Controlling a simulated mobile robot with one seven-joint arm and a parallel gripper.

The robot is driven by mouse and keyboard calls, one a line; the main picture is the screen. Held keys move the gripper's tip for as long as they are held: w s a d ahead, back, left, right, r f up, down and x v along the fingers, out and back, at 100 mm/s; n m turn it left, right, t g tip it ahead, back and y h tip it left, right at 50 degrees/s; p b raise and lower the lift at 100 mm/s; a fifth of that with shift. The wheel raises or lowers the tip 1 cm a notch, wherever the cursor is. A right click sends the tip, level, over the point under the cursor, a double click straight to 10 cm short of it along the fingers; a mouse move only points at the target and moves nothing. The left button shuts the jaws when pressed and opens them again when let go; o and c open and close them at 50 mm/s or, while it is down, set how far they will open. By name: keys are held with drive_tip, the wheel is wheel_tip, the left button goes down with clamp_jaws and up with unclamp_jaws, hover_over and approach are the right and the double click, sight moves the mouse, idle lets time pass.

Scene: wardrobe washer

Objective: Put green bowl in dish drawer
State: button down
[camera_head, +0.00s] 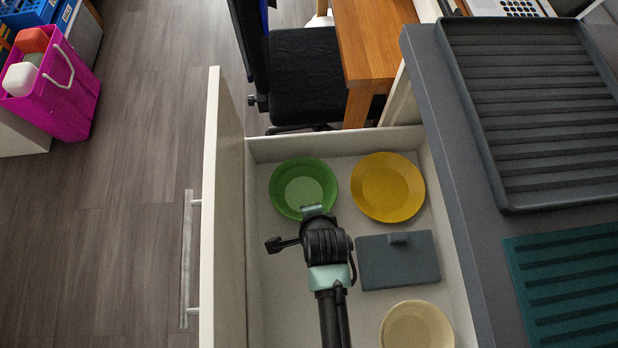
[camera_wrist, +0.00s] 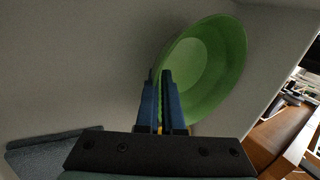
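The green bowl (camera_head: 290,172) is inside the open drawer, at its far left corner in the head view. My gripper (camera_head: 312,212) reaches over the drawer to the near edge of the bowl. In the wrist view the bowl (camera_wrist: 205,65) is to the right of my fingers (camera_wrist: 160,85), which are close together with its rim between them. My gripper looks shut on that rim. I cannot tell whether the bowl rests on the drawer floor. The open drawer (camera_head: 278,305) has white walls and a handle on its left front.
In the drawer are a yellow plate (camera_head: 387,187), a grey lidded block (camera_head: 399,262) and a cream bowl (camera_head: 417,328). The counter (camera_head: 470,235) with a ribbed dark tray (camera_head: 535,100) borders the right. A wooden table (camera_head: 372,40) and black chair (camera_head: 303,75) stand behind.

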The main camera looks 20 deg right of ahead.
drive_tip(key=shift+f, duration=0.55)
drive_tip(key=shift+f, duration=0.2)
drive_tip(key=c, duration=1)
unclamp_jaws()
drive_tip(key=p+v, duration=0.4)
drive_tip(key=v, duration=0.9)
drive_tip(key=shift+w, duration=0.1)
